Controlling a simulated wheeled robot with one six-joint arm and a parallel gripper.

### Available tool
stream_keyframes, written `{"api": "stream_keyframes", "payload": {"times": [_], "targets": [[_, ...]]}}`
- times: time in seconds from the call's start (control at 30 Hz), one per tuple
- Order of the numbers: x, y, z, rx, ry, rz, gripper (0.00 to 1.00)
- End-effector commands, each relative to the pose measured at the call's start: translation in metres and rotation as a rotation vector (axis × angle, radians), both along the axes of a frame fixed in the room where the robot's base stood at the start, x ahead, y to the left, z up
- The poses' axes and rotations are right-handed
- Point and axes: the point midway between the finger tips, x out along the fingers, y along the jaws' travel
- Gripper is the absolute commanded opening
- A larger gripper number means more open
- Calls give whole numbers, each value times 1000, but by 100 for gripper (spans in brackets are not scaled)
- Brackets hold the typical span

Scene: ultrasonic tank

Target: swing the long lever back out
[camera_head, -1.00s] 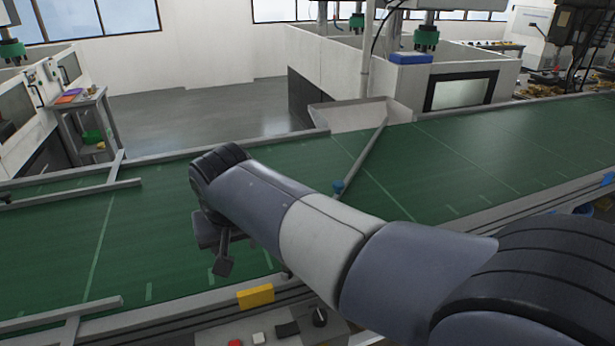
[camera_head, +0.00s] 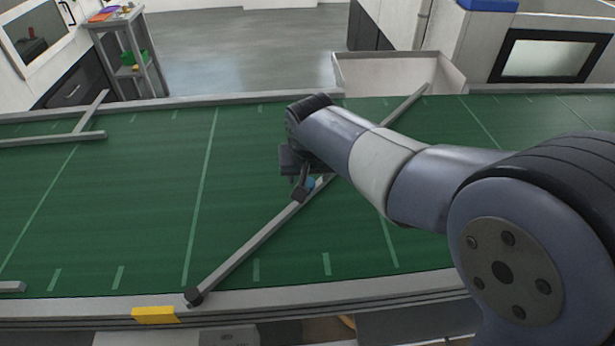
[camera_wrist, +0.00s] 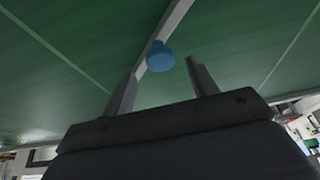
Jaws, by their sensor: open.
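The long lever (camera_head: 245,251) is a grey bar lying diagonally across the green belt (camera_head: 120,215). Its near end has a dark pivot block at the near rail, and its far end reaches the chute at the far edge. A blue knob (camera_head: 310,183) sits partway along the bar. My gripper (camera_head: 303,190) is at the knob, above the belt, partly covered by my arm. In the wrist view my gripper (camera_wrist: 161,72) is open, with the blue knob (camera_wrist: 160,57) between or just beyond the fingertips. Contact cannot be told.
A pale chute (camera_head: 395,72) opens at the belt's far edge. A grey rail piece (camera_head: 55,139) lies over the belt's left side. A yellow block (camera_head: 155,315) is on the near rail. The belt left of the lever is mostly clear.

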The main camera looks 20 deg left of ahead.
Motion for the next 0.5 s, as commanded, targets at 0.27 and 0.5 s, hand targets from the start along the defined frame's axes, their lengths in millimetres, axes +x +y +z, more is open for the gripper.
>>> {"api": "stream_keyframes", "payload": {"times": [0.27, 0.5], "targets": [[9, 5, -26, -1, 0, 0, 55], [10, 5, -28, 0, -1, 0, 55]]}}
